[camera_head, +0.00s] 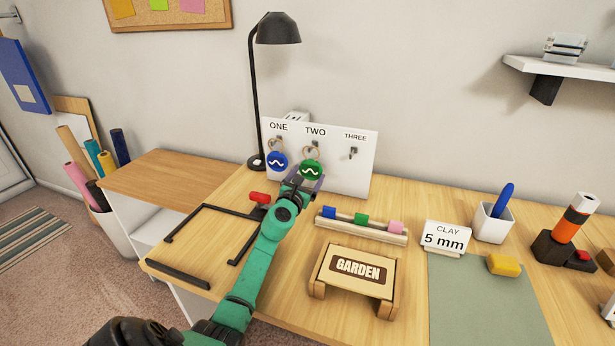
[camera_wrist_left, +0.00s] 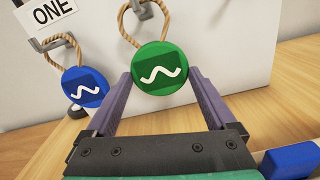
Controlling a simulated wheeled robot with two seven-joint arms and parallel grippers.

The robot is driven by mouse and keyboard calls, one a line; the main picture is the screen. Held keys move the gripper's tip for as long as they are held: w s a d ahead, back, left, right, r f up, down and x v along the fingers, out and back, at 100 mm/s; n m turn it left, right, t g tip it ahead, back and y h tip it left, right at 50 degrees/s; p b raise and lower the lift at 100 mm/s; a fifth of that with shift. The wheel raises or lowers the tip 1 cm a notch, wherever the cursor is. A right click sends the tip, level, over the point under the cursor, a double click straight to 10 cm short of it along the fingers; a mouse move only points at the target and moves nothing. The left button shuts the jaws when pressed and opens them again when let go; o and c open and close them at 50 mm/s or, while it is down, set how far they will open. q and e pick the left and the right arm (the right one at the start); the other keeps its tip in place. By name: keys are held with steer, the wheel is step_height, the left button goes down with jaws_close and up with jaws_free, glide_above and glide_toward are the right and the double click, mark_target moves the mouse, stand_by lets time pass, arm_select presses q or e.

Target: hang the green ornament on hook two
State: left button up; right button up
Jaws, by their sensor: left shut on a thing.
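The green ornament (camera_head: 310,170), a round disc with a white wavy line and a rope loop, is in front of the white hook board (camera_head: 362,180) under the label TWO. My left gripper (camera_head: 304,181) is shut on it. In the left wrist view the two fingertips (camera_wrist_left: 160,78) hold the disc (camera_wrist_left: 160,68) at its sides. Its loop is at hook two (camera_wrist_left: 140,7); I cannot tell whether it rests on the hook. The blue ornament (camera_head: 277,161) hangs under ONE, to the left. Hook three (camera_head: 353,152) is bare. My right gripper is out of view.
A black lamp (camera_head: 277,30) stands left of the board. A wooden rack with coloured blocks (camera_head: 361,226) and the GARDEN stand (camera_head: 355,272) are right of my arm. A black frame (camera_head: 205,250) lies at the left of the desk.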

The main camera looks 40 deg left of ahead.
arm_select(q)
steer(key=shift+f, duration=0.1)
steer(key=o, duration=1)
steer(key=p+v, duration=0.2)
steer(key=v, duration=0.4)
steer(key=shift+s, duration=0.1)
steer(key=v, duration=0.8)
steer(key=shift+s, duration=0.2)
